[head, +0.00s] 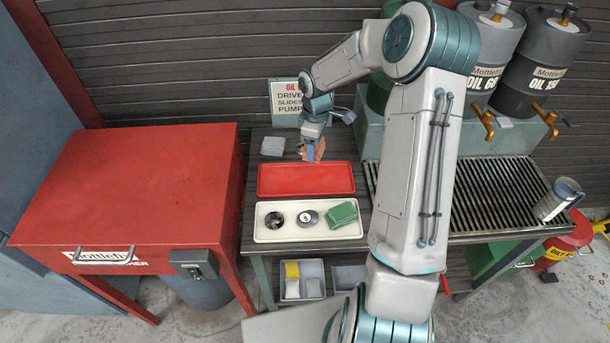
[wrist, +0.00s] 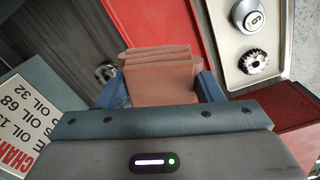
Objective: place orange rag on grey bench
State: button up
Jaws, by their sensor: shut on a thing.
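My gripper (head: 312,151) is at the back of the grey bench (head: 251,178), behind the red tray. It is shut on the folded orange rag (head: 320,149). In the wrist view the rag (wrist: 160,76) sits between the two blue fingers of my gripper (wrist: 154,88), its folded layers facing outward. In the head view my fingers partly hide the rag. I cannot tell whether its lower edge touches the bench.
An empty red tray (head: 306,179) lies just in front. A cream tray (head: 270,233) holds a green rag (head: 342,214) and two round parts. A folded grey cloth (head: 272,146) lies left of my gripper. An oil sign (head: 288,98) stands behind. A grate (head: 490,195) is at right.

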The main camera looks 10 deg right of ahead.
aim_at(336, 155)
jog(key=w+d+f+n, duration=0.2)
jog(key=w+d+n, duration=0.7)
jog(key=n, duration=0.8)
jog(key=f+p, duration=0.1)
jog(key=f, duration=0.2)
jog(key=f+p, duration=0.1)
jog(key=f, duration=0.1)
jog(key=s+d+f, duration=0.1)
jog(key=f, duration=0.2)
jog(key=shift+f+p, duration=0.35)
jog(key=shift+p, duration=0.05)
jog(key=shift+f, duration=0.3)
jog(key=shift+f, duration=0.25)
jog(key=o, duration=0.9)
jog(key=shift+r, duration=0.1)
jog(key=shift+o, duration=0.3)
